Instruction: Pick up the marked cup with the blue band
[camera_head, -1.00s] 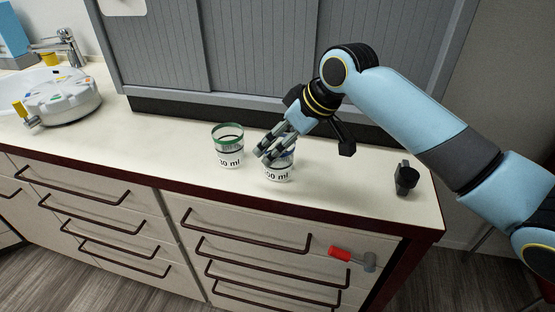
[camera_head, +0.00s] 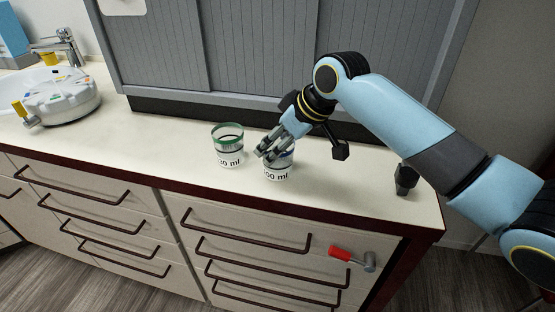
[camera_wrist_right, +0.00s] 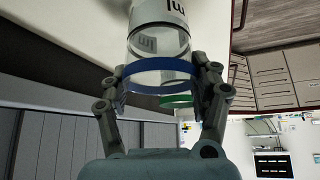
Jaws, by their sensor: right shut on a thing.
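The marked cup with the blue band (camera_head: 278,173) stands upright on the counter, a clear cup with black "ml" lettering. My right gripper (camera_head: 268,152) reaches down over its rim from the upper right and hides part of the band. In the right wrist view the cup (camera_wrist_right: 158,45) lies between the two fingers of the right gripper (camera_wrist_right: 163,92), which are closed on it near the blue band. A second marked cup with a green band (camera_head: 228,147) stands just to the left, apart from it. My left gripper is not in view.
The pale counter (camera_head: 150,145) is free left of the cups. A white round device (camera_head: 62,97) stands near the sink. A small black object (camera_head: 405,180) stands at the right end. A grey shutter cabinet (camera_head: 230,50) rises behind. Drawers with dark handles are below.

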